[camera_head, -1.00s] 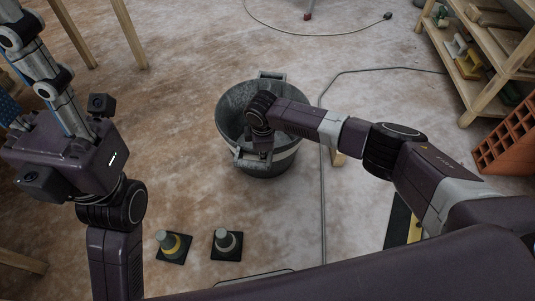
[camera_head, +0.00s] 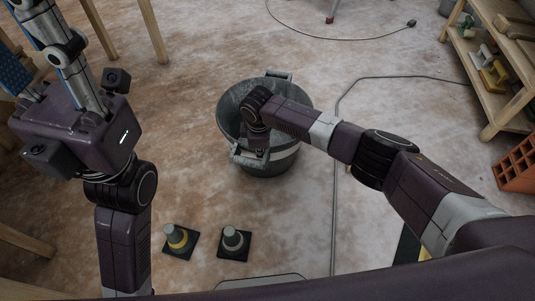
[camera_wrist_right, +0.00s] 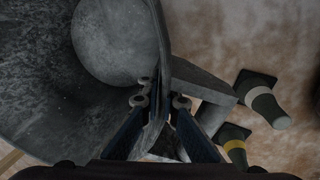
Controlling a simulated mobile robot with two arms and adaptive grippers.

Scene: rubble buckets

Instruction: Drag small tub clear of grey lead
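The small tub (camera_head: 284,161) is a dark grey bucket with two handles, upright on the floor at the middle of the head view. The grey lead (camera_head: 334,205) runs down the floor to the tub's right, with bare floor between them. My right gripper is over the tub's near rim. In the right wrist view its fingers (camera_wrist_right: 160,103) straddle the tub wall (camera_wrist_right: 186,76), one inside and one outside, and look closed on it.
Two small cones (camera_head: 178,238) (camera_head: 234,240) on dark bases stand near the tub's front. A wooden shelf (camera_head: 505,110) and orange bricks (camera_head: 517,165) are at right. Wooden legs (camera_head: 155,32) stand at upper left. Floor left of the tub is clear.

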